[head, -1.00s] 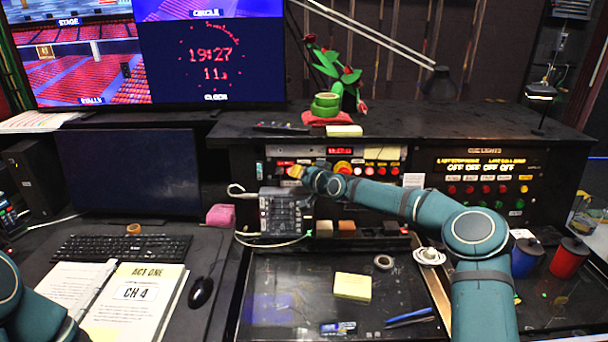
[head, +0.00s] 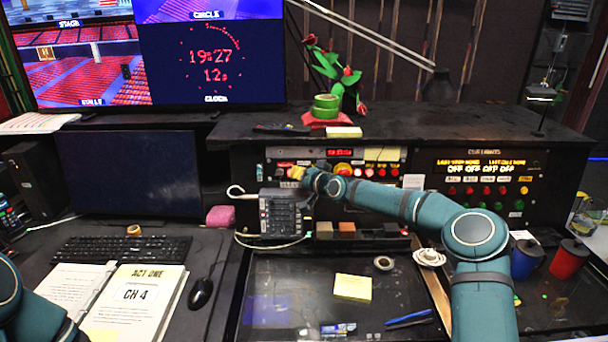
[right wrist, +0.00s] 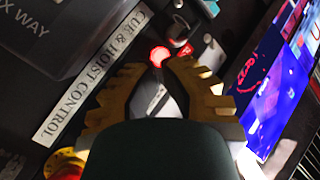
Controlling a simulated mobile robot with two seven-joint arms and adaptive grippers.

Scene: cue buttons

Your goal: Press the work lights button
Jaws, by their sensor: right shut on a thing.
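My right gripper (head: 292,172) is at the left part of the central control panel (head: 277,155), its arm reaching in from the right. In the right wrist view its yellowish fingers (right wrist: 164,64) are nearly together, with a glowing red button (right wrist: 159,55) right at their tips. The tips partly hide it, and I cannot read a label for it. A label (right wrist: 95,70) reading "CUE & HOIST CONTROL" lies to the left. I cannot make out a work lights label in either view. My left arm shows at the lower left, but its gripper is out of view.
A red emergency-type knob (head: 342,169) sits right of the gripper. A grey device (head: 281,214) stands just below it. The cue lights panel (head: 486,186) has rows of red, amber and green buttons. A dark knob (right wrist: 178,38) is close to the fingertips.

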